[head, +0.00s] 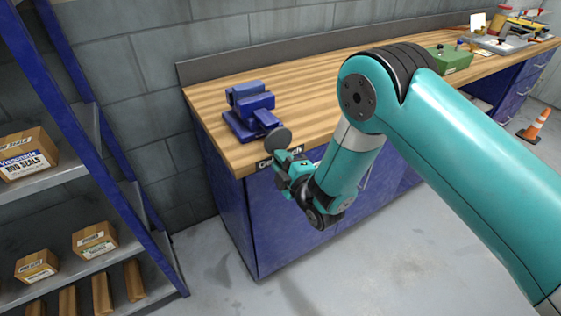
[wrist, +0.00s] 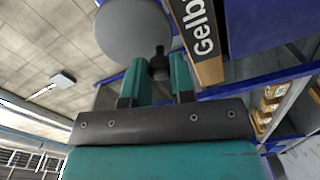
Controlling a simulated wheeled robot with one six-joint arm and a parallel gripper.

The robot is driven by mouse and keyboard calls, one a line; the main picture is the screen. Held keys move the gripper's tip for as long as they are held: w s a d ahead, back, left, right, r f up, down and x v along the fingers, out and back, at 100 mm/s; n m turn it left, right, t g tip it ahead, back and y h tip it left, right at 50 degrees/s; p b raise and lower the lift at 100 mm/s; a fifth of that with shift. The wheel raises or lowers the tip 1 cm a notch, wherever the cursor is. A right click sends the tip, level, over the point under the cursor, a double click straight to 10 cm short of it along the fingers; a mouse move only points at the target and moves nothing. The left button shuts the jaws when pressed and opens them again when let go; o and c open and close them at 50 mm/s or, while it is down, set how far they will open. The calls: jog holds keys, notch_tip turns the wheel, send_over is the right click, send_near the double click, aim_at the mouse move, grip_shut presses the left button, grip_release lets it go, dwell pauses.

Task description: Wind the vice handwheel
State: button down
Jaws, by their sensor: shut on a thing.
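The blue vice (head: 250,104) stands on the left end of the wooden workbench. Its grey round handwheel (head: 278,139) faces out over the bench's front edge. In the wrist view the handwheel (wrist: 132,30) fills the top middle as a grey disc. A dark handle knob (wrist: 160,66) stands out from its rim. My gripper (head: 284,161) is at the handwheel's lower side, just off the bench front. In the wrist view its two teal fingers (wrist: 161,72) are on either side of the knob and shut on it. The fingers hide part of the knob.
The workbench (head: 310,100) has a blue cabinet below and a dark label on its front edge. A blue shelf rack with cardboard boxes (head: 95,240) stands at left. A green box (head: 450,60) sits farther right on the bench. The grey floor in front is clear.

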jog(key=shift+w+d+f+n+b, duration=0.15)
jog(key=shift+n+b, duration=0.1)
jog(key=shift+n, duration=0.4)
jog(key=shift+d+f+n+b, duration=0.1)
jog(key=shift+n+b, duration=0.15)
jog(key=shift+n, duration=0.4)
jog(key=shift+f, duration=0.1)
jog(key=shift+w+d+n+b, duration=0.1)
jog(key=shift+n+b, duration=0.35)
jog(key=shift+n, duration=0.15)
jog(key=c, duration=1.1)
grip_release()
